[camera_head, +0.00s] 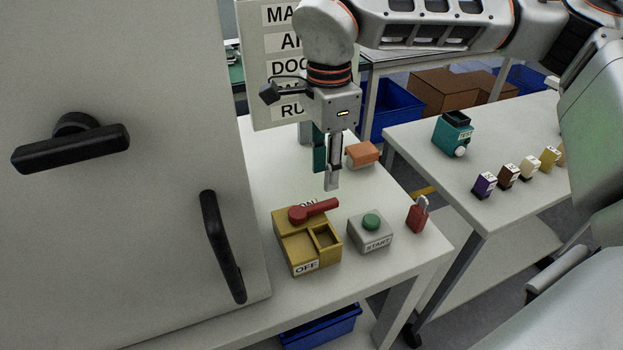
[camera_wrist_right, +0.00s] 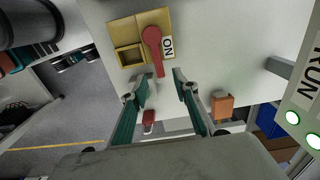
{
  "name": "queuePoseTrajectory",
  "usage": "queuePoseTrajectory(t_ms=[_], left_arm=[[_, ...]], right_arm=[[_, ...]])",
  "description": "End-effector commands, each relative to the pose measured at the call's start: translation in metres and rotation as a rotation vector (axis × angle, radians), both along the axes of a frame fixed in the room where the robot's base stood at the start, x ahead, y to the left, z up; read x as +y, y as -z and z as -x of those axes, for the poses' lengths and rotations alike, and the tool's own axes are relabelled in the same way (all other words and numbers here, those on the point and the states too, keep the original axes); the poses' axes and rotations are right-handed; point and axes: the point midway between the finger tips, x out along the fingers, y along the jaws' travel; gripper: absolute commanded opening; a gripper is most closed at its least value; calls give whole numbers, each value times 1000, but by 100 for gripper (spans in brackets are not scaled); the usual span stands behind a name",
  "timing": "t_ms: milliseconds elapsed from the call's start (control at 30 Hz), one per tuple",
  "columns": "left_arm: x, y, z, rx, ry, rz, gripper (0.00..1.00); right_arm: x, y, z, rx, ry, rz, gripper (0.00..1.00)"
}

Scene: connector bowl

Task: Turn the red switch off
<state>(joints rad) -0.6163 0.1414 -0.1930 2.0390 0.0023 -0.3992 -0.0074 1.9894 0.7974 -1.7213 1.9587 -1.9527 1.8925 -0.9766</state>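The red switch (camera_head: 314,210) is a lever on a yellow base (camera_head: 292,246) on the near table. Its handle points to the right in the head view and lies by the ON label, which it partly covers; the OFF label (camera_head: 306,268) is at the base's front. My right gripper (camera_head: 328,178) points down just behind and above the lever. In the wrist view my right gripper (camera_wrist_right: 160,84) has its fingers apart with nothing held. The red lever (camera_wrist_right: 154,48) points toward the gap between the fingertips there. Contact is not visible. My left gripper is out of view.
A grey START box (camera_head: 370,238) with a green button and a red padlock (camera_head: 416,215) stand right of the switch. An orange block (camera_head: 362,154) is behind. A cabinet (camera_head: 110,220) with black handles closes off the left. Another table (camera_head: 430,165) holds small items.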

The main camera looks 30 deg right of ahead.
Motion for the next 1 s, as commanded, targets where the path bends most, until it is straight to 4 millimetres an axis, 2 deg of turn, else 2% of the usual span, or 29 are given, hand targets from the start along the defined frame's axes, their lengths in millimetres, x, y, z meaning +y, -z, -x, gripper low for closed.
queuePoseTrajectory(t_ms=[167,300,533,700,933,967,1000], left_arm=[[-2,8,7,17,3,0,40],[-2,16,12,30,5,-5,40],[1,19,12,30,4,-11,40],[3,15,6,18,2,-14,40],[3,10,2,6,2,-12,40],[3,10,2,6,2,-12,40],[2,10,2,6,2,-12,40]], right_arm=[[0,17,1,4,-1,1,29],[0,40,0,5,0,0,29],[0,70,1,4,0,0,29],[0,77,0,1,0,-1,29],[0,77,0,0,0,-1,29],[0,77,0,0,0,-1,27],[0,77,0,0,0,-1,16]])
